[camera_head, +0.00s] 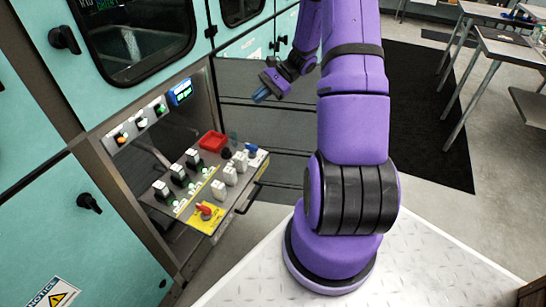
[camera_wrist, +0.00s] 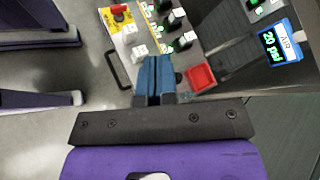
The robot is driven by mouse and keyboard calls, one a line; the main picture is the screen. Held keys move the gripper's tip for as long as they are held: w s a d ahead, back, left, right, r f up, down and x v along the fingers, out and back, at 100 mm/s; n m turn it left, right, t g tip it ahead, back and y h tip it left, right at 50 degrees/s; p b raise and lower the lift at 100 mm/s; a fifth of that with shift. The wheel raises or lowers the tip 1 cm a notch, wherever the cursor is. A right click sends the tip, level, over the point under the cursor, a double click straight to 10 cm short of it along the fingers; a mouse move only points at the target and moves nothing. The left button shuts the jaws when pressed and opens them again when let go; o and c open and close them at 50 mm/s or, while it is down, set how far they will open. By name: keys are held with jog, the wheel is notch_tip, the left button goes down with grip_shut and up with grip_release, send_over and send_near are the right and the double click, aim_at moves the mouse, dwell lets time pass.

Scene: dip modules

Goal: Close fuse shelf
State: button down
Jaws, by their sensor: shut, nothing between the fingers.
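The fuse shelf (camera_head: 205,177) is a grey panel pulled out of the teal cabinet. It carries several black and white switches, a red square part (camera_head: 213,139) and a red knob on a yellow plate (camera_head: 206,211). A dark bar handle (camera_head: 248,198) runs along its outer edge. In the wrist view the shelf (camera_wrist: 190,57) lies beyond the fingers, with its handle (camera_wrist: 116,72) to their left. My gripper (camera_head: 261,95) is above and behind the shelf's far end, apart from the handle. Its blue fingers (camera_wrist: 154,75) are together, with nothing between them.
A small display (camera_head: 181,92) and lit indicators sit on the recessed panel above the shelf. Cabinet doors with dark knobs (camera_head: 64,39) flank it. Grey drawer fronts stand behind my gripper. Tables (camera_head: 510,45) stand at the far right, with open floor before them.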

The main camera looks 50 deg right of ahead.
jog(key=s+d+f+m+t, duration=0.25)
jog(key=d+f+m, duration=0.2)
jog(key=f, duration=0.35)
jog(key=s+d+f+m+t, duration=0.1)
jog(key=d+f+m+t, duration=0.3)
jog(key=f, duration=0.4)
jog(key=m+t+h, duration=0.6)
jog(key=m+t, duration=0.1)
jog(key=m, duration=0.1)
send_near(268, 154)
jog(key=x, duration=0.7)
jog(key=shift+w+a, duration=0.15)
jog(key=shift+w, duration=0.1)
jog(key=shift+w, duration=0.1)
jog(key=x, duration=2.4)
jog(key=shift+f, duration=0.2)
